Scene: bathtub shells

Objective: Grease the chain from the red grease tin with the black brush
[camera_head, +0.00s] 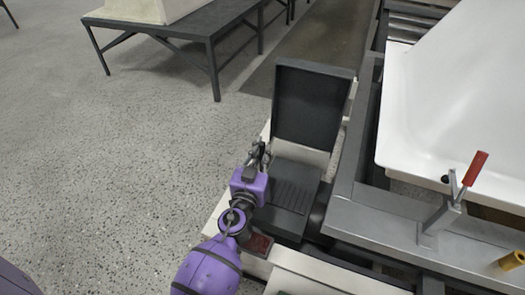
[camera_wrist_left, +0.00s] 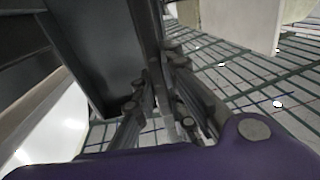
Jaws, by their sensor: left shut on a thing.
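My left gripper (camera_head: 259,152) is at the lower left edge of an upright black cover (camera_head: 312,103). In the left wrist view its fingers (camera_wrist_left: 168,105) are close together around a thin dark edge that seems to belong to the cover (camera_wrist_left: 95,50). The cover stands raised behind a black ribbed tray-like base (camera_head: 290,196). A small dark red square thing (camera_head: 259,243) sits by my left wrist, partly hidden; I cannot tell if it is the grease tin. I cannot make out the chain or the black brush. My right gripper is not in view.
A metal frame (camera_head: 385,212) with a red-handled clamp (camera_head: 474,170) and a yellow part (camera_head: 511,260) stands at right, beside a white tub shell (camera_head: 440,120). A dark table (camera_head: 210,25) stands at the back left. The speckled floor (camera_head: 110,170) at left is clear.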

